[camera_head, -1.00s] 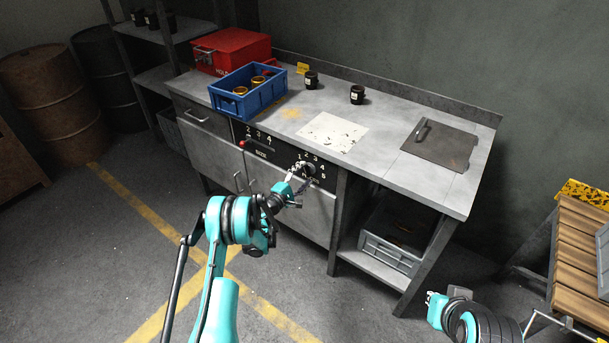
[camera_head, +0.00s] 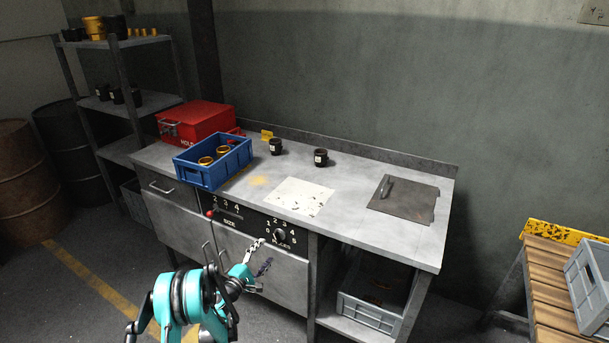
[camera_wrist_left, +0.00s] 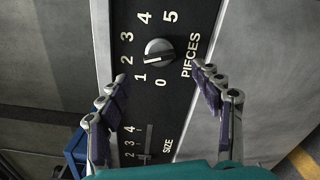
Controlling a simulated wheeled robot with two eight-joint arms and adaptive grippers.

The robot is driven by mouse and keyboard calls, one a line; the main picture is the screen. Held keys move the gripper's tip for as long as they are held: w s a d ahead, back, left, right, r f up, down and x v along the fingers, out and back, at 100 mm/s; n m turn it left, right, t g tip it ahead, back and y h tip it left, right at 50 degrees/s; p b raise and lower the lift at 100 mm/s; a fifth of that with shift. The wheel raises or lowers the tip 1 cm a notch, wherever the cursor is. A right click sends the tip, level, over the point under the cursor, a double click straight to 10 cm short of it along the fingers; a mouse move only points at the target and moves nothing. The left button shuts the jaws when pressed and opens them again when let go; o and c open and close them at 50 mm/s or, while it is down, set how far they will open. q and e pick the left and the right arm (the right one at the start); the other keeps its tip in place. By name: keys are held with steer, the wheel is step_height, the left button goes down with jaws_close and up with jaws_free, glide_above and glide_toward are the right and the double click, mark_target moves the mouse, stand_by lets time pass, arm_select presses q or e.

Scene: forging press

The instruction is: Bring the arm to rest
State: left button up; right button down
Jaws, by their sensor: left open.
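My left arm comes in at the lower left in the head view. Its gripper (camera_head: 262,256) is just in front of the bench's control panel, below and left of the PIECES knob (camera_head: 279,235). In the left wrist view the gripper (camera_wrist_left: 160,85) has its two fingers wide apart, with nothing between them. My right gripper is out of view.
The grey bench (camera_head: 350,229) carries a blue crate (camera_head: 205,175) with gold-rimmed cups, a red box (camera_head: 190,124), two black cups (camera_head: 276,146) and a dark plate (camera_head: 404,198). A grey crate (camera_head: 371,299) sits under the bench. A wooden-slatted table (camera_head: 548,290) stands at right.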

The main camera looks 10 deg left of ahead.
arm_select(q)
steer(key=s+d+r+m+g, duration=0.3)
steer(key=s+d+r+m, duration=0.25)
steer(key=r, duration=0.45)
steer(key=s+d+r+m+g, duration=0.3)
steer(key=s+d+r+m, duration=0.3)
steer(key=r, duration=0.3)
steer(key=s+a+m+g+y, duration=0.1)
steer(key=s+m+g+y, duration=0.1)
steer(key=s, duration=1.2)
steer(key=s+a+m+g+y, duration=0.1)
steer(key=s+m+y, duration=0.3)
steer(key=s, duration=1.1)
steer(key=shift+s+a+f+g, duration=0.2)
steer(key=shift+a+f+g, duration=0.1)
steer(key=shift+a+g, duration=0.1)
steer(key=shift+m, duration=0.25)
